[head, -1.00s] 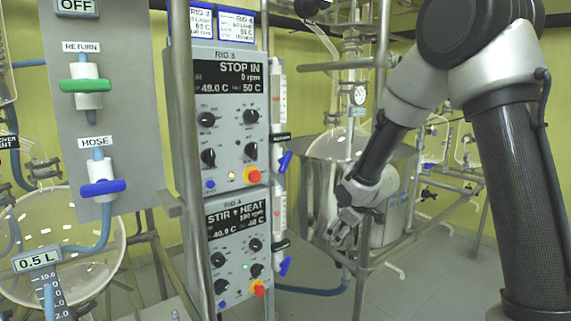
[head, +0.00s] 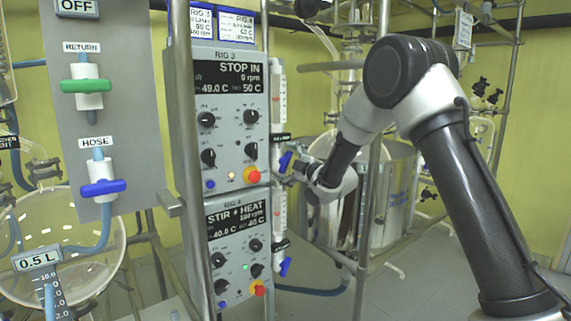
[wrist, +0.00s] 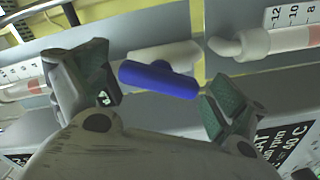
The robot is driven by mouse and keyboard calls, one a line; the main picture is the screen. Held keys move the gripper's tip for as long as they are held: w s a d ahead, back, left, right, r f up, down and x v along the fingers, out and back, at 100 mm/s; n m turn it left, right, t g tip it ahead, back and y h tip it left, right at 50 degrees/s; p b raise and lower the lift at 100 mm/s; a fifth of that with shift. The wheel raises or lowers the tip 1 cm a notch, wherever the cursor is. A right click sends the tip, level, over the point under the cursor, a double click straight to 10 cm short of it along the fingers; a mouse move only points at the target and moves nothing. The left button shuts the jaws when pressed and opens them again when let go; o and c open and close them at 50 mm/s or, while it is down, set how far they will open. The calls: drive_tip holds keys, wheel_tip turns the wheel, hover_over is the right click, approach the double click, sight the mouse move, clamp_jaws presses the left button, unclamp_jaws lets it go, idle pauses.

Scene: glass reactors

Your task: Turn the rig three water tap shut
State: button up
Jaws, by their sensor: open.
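The rig three water tap (head: 285,161) has a blue handle and sits on the right side of the RIG 3 control box (head: 228,120), below a flow tube. In the wrist view, the blue handle (wrist: 158,79) lies slantwise in front of a white valve body (wrist: 178,54). My gripper (head: 292,174) is at the tap in the head view, reaching in from the right. In the wrist view my open gripper (wrist: 162,92) has one finger on each side of the handle, with gaps showing. No contact is visible.
A lower blue tap (head: 285,266) sits beside the RIG 4 box (head: 238,243). Metal frame posts (head: 372,200) and a steel vessel (head: 398,190) stand close behind my arm. A panel (head: 100,130) with green and blue handles hangs at left.

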drive_tip(key=shift+w+a, duration=0.25)
drive_tip(key=shift+w, duration=0.1)
drive_tip(key=c, duration=1)
drive_tip(key=shift+m, duration=0.3)
drive_tip(key=m, duration=1.1)
drive_tip(key=shift+m, duration=0.3)
